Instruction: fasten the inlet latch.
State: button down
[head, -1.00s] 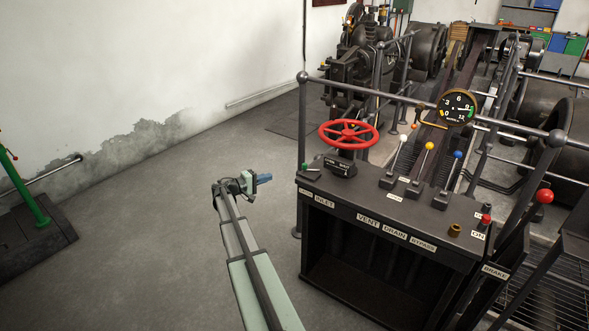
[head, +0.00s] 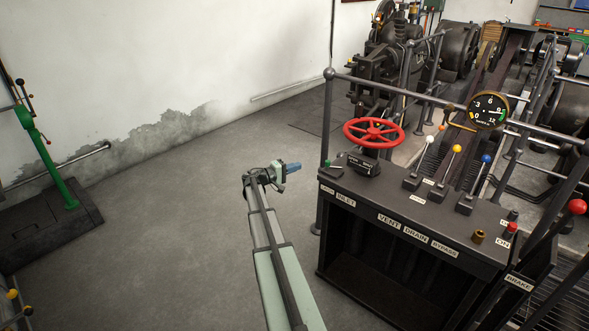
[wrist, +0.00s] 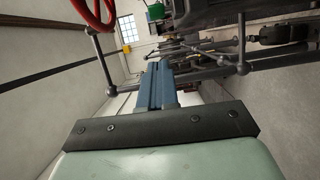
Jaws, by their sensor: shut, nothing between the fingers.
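Part of the red wheel (wrist: 97,14) also shows at the top of the wrist view. My gripper (head: 298,166) is left of the console, apart from the latch, with its blue fingers pointing right. In the wrist view its fingers (wrist: 155,85) are together and empty.
The black console (head: 385,212) also carries levers with white (head: 429,139), yellow (head: 456,148) and blue (head: 486,159) knobs. A grey railing (head: 420,96) and round gauge (head: 488,111) stand behind it. Open floor (head: 170,260) lies left, with a green lever stand (head: 50,165) beyond.

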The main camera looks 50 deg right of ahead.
aim_at(328, 165)
jog(key=s+d, duration=0.5)
jog(key=d, duration=0.3)
jog(key=shift+s, duration=0.35)
jog(key=shift+d+f, duration=0.1)
jog(key=s, duration=0.4)
jog(key=shift+s, duration=0.35)
jog(key=shift+w, duration=0.15)
